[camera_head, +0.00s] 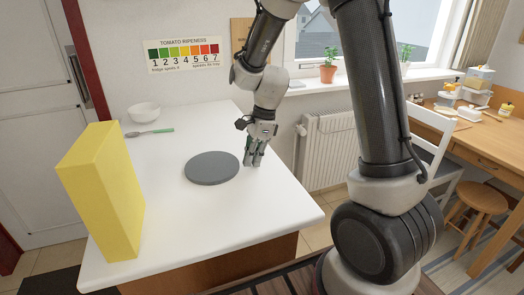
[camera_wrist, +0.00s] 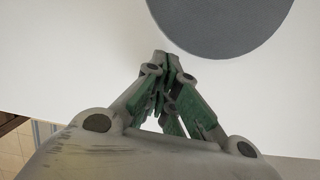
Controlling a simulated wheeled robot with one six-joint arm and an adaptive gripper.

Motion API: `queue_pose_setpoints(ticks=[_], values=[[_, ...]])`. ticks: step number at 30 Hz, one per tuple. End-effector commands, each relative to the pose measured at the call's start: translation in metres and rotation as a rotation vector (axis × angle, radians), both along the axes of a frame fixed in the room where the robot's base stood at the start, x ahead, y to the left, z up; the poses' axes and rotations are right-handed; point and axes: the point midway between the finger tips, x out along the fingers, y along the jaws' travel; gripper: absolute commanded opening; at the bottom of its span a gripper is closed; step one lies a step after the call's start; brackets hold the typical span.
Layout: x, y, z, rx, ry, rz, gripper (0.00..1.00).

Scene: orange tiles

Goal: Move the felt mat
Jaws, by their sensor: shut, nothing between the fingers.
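The felt mat (camera_head: 212,167) is a dark grey round disc lying flat on the white countertop. In the wrist view the mat (camera_wrist: 222,22) shows at the top, cut off by the frame edge. My gripper (camera_head: 252,164) points down just right of the mat, close to its edge. In the wrist view my gripper (camera_wrist: 165,58) has its fingertips together with nothing between them, and they appear beside the mat's rim, not over it. I cannot tell whether the tips touch the countertop.
The white countertop (camera_head: 185,220) is clear in front of the mat. A tall yellow box (camera_head: 100,195) stands at its left. A white bowl (camera_head: 144,112) and a green-handled utensil (camera_head: 150,132) lie at the back left. A radiator (camera_head: 328,145) is beyond the right edge.

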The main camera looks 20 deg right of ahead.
Motion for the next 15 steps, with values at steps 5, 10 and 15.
queue_pose_setpoints(ticks=[5,10,15], values=[[0.0002,0.0109,0.0001,0.0,0.0,0.001,0.0],[0.0002,0.0118,0.0004,0.0,0.0,-0.001,0.0],[0.0003,0.012,0.0004,0.0,0.0,-0.001,0.0]])
